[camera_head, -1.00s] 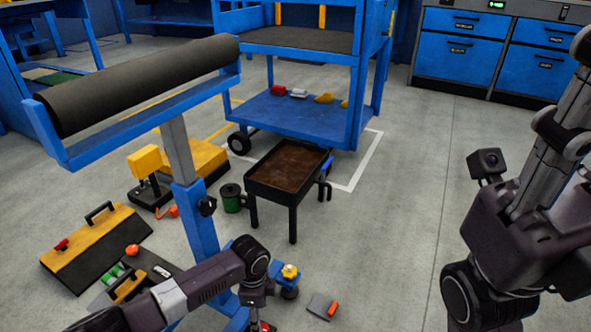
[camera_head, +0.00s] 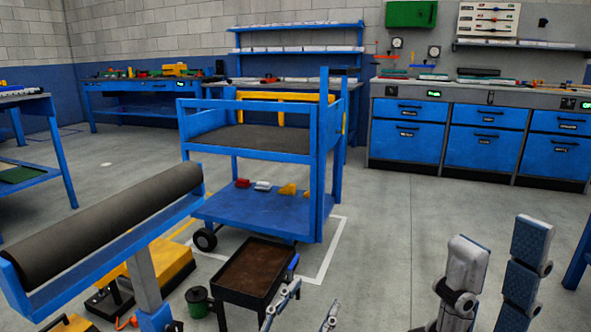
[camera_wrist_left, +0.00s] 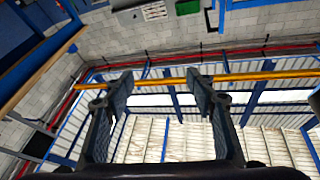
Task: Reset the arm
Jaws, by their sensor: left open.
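My left gripper (camera_head: 312,298) shows at the lower middle of the head view, with its two thin fingers pointing up and apart. In the left wrist view its fingers (camera_wrist_left: 162,90) are spread with nothing between them, against the ceiling and upper wall. My right gripper (camera_head: 499,240) stands upright at the lower right of the head view, close to the camera. Its two broad fingers are apart and the gap between them is empty. The arms behind both grippers are mostly below the picture.
A blue cart (camera_head: 250,208) with small parts on its lower shelf stands ahead. A brown-topped black stand (camera_head: 254,270) is in front of it. A roller stand (camera_head: 105,226) is at left. Blue cabinets (camera_head: 487,148) line the back right. Floor between cart and cabinets is clear.

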